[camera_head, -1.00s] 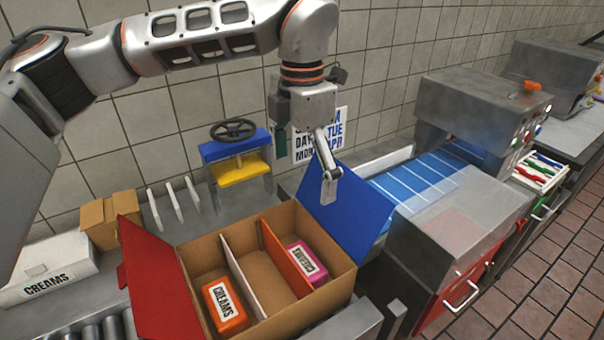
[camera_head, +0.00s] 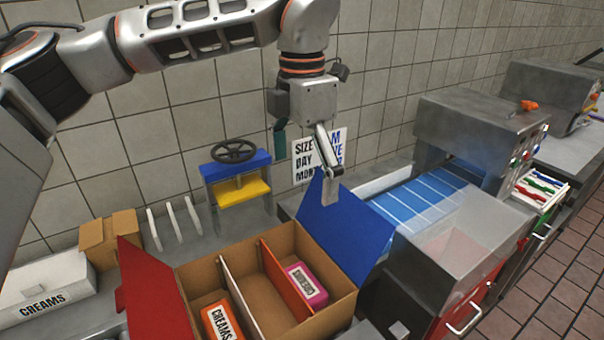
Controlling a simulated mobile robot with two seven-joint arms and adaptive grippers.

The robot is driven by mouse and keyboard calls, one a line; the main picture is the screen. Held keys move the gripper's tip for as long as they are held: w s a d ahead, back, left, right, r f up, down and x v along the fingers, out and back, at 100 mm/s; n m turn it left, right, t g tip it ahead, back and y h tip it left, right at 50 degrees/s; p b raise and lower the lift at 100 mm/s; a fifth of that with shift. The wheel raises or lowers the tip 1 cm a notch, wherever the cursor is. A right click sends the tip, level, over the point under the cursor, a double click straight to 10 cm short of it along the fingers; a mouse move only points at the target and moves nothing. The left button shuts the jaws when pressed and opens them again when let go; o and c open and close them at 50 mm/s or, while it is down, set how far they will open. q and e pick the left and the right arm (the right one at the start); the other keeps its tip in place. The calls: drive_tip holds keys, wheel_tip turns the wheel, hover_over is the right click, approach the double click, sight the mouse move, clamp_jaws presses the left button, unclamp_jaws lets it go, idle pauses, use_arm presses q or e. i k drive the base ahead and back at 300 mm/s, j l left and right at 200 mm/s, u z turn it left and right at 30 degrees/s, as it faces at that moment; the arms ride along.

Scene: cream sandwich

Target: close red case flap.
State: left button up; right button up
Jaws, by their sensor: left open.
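The red case flap (camera_head: 150,290) stands open on the left side of a cardboard case (camera_head: 338,318). The blue flap (camera_head: 348,232) stands open on the case's right side. Inside are an orange package (camera_head: 222,322) and a pink package (camera_head: 307,283), parted by dividers. My left gripper (camera_head: 332,197) is open and hangs over the blue flap's upper edge, away from the red flap. I cannot tell whether it touches the blue flap. My right gripper is not in view.
A white CREAMS box (camera_head: 50,288) and a small cardboard box (camera_head: 110,238) stand at left. A blue and yellow press (camera_head: 238,182) stands behind the case. A blue conveyor (camera_head: 425,198) and a steel hopper (camera_head: 465,250) are at right.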

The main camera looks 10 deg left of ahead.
sight(149, 293)
drive_tip(key=k+l, duration=0.15)
drive_tip(key=k, duration=0.35)
drive_tip(key=k+l, duration=0.15)
drive_tip(key=k, duration=0.35)
drive_tip(key=k+l, duration=0.15)
drive_tip(key=k, duration=0.3)
